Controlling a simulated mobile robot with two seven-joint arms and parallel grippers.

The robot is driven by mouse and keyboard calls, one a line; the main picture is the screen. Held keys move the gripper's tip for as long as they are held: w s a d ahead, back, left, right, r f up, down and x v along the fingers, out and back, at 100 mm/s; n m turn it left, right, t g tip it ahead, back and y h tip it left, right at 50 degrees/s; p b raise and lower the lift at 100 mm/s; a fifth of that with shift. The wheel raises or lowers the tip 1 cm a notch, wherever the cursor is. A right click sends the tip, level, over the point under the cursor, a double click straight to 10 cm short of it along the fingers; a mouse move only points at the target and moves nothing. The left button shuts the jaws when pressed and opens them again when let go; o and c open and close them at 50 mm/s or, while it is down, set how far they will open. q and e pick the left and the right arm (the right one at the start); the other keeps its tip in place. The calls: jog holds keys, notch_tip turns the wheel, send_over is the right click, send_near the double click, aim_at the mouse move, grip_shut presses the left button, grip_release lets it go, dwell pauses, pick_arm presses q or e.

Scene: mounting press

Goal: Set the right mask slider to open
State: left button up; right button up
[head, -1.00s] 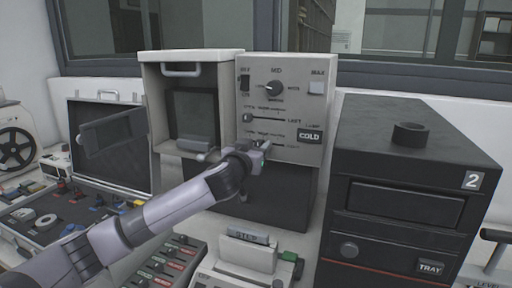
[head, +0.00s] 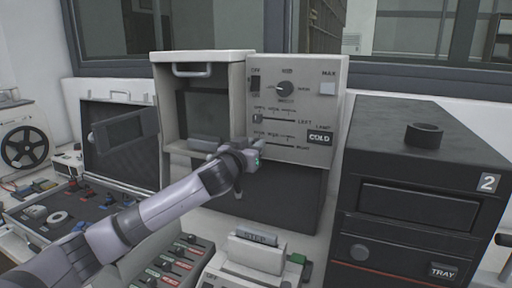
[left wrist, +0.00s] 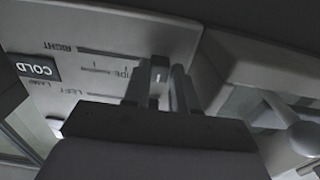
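The grey control panel (head: 300,90) carries two mask sliders. The right mask slider's slot (head: 281,143) is the lower one, and its right part shows beside my gripper. My left gripper (head: 250,152) is at the left end of this slot and hides the knob in the head view. In the left wrist view the panel is upside down. There the dark knob (left wrist: 159,72) stands between the fingers of the left gripper (left wrist: 162,88), past the WIDE mark, and fills the narrow gap. The left slider's knob (head: 257,118) is at its slot's left end. My right gripper is not in view.
A mode dial (head: 285,89) and a COLD lamp (head: 320,138) are on the same panel. A hooded screen box (head: 201,58) adjoins it on the left. A black cabinet (head: 425,160) stands right. A small label device (head: 258,238) stands in front below.

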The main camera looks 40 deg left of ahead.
pick_arm(q)
jog(key=o, duration=0.3)
jog(key=shift+a, duration=0.2)
